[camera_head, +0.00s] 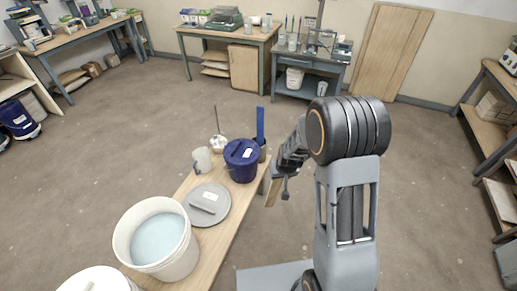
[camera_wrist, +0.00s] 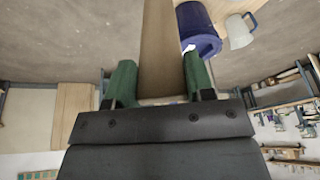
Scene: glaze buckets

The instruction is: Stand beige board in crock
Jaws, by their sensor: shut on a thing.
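The beige board (camera_wrist: 160,40) is between the green fingers of my gripper (camera_wrist: 159,78) in the wrist view, and it reaches out past the top edge. In the head view the board (camera_head: 272,191) hangs tilted from my gripper (camera_head: 281,178), just right of the bench and clear of its edge. A dark crock (camera_head: 263,155) shows in part at the far right end of the bench, mostly hidden behind the blue lidded bucket. A blue board (camera_head: 260,122) stands upright there. I cannot see into the crock's mouth.
The blue bucket (camera_head: 242,160), a pitcher (camera_head: 202,160), a whitish pot with a thin rod (camera_head: 218,144), a grey lid (camera_head: 208,204) and an open bucket of pale blue glaze (camera_head: 157,238) crowd the bench (camera_head: 222,243). The floor around is open.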

